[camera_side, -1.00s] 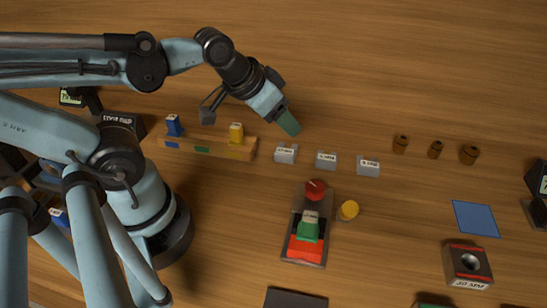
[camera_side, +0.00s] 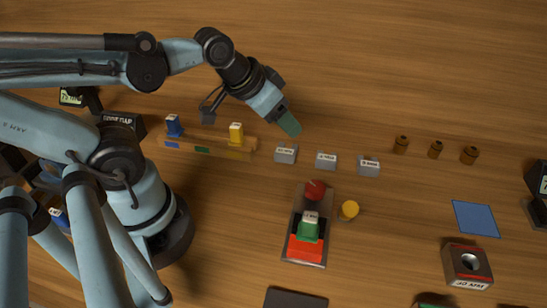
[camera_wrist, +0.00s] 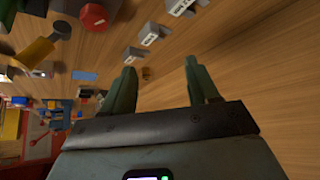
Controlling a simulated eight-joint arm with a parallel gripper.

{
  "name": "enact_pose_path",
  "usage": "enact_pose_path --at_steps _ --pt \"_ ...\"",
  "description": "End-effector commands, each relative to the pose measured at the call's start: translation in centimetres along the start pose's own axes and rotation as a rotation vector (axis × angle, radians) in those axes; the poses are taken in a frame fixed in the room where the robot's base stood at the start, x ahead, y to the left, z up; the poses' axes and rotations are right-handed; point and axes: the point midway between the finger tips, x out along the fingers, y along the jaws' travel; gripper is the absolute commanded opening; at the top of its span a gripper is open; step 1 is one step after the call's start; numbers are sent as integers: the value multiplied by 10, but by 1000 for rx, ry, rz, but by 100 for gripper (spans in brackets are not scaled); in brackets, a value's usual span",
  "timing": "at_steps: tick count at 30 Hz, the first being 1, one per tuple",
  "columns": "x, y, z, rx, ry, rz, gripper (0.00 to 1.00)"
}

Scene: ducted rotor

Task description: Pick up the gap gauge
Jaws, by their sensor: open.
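I cannot tell for certain which object is the gap gauge. A yellow labelled piece (camera_side: 236,133) and a blue labelled piece (camera_side: 174,125) stand upright on a wooden rack (camera_side: 222,152). A green labelled piece (camera_side: 308,229) stands on a red block on a grey base (camera_side: 298,204). Three small grey labelled blocks (camera_side: 326,160) sit in a row; they also show in the wrist view (camera_wrist: 150,34). My gripper (camera_side: 289,124) is above the table, right of the yellow piece and behind the leftmost grey block. In the wrist view my gripper (camera_wrist: 161,88) has its green fingers apart with nothing between them.
The table behind the grey blocks is clear.

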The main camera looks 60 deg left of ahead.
Motion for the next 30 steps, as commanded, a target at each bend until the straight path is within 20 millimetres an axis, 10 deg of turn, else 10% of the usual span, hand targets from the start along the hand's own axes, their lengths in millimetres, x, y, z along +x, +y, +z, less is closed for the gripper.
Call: enact_pose_path --at_steps 8,21,30 --pt "-1 10 -2 -39 -30 19 60" --pt "-34 131 6 -542 -464 -42 60" --pt "-57 175 20 -739 -584 -227 60"
